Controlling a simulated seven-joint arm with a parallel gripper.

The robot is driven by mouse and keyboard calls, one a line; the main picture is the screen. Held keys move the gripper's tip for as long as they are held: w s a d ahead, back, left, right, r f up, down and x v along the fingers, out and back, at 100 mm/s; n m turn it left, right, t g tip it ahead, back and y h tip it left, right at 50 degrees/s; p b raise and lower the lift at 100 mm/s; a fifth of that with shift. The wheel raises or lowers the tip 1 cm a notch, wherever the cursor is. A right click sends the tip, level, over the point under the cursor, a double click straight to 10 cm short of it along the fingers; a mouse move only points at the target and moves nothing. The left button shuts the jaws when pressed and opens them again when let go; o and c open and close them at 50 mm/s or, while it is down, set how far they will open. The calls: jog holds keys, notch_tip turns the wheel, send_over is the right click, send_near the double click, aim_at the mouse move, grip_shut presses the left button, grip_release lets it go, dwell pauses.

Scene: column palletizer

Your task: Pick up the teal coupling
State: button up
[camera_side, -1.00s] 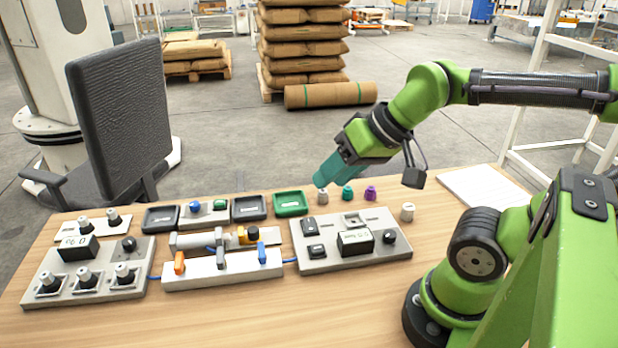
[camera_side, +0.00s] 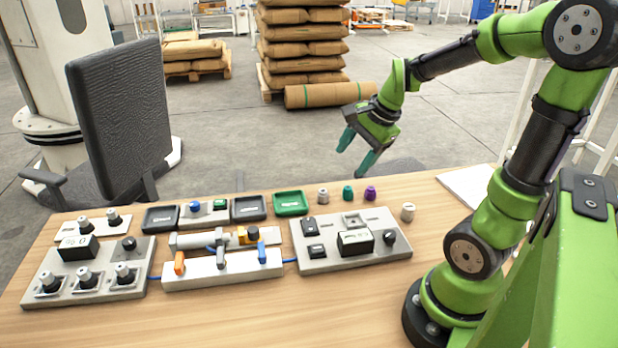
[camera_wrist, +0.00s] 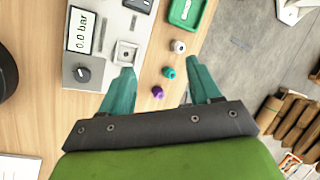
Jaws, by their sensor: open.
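The teal coupling (camera_side: 348,193) stands on the table near its back edge, between a grey-white coupling (camera_side: 323,196) and a purple coupling (camera_side: 370,193). My gripper (camera_side: 356,158) is open and empty, with its teal fingers pointing down, above the couplings and apart from them. In the wrist view the teal coupling (camera_wrist: 169,73) shows between the two fingers of my gripper (camera_wrist: 158,80).
A panel with a display (camera_side: 350,240) lies in front of the couplings. A green tray (camera_side: 290,203) is to their left, and another pale coupling (camera_side: 408,212) stands at right. A white sheet (camera_side: 466,188) lies at the back right. The table behind the couplings is a narrow strip.

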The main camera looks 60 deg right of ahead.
jog(key=d+f+m, duration=0.2)
jog(key=d+m, duration=0.5)
jog(key=m, duration=0.1)
jog(key=m+h, duration=0.1)
jog(key=m, duration=0.7)
send_over(348, 187)
jog(key=s, duration=0.2)
jog(key=f, duration=1)
jog(key=shift+w+a+f, duration=0.1)
jog(key=shift+a+f, duration=0.1)
jog(key=shift+f, duration=0.1)
jog(key=shift+s+x, duration=0.1)
jog(key=shift+x, duration=1.25)
jog(key=shift+s+x, duration=0.15)
jog(key=shift+x, duration=1.2)
jog(key=shift+d+f, duration=0.1)
jog(key=shift+c, duration=0.3)
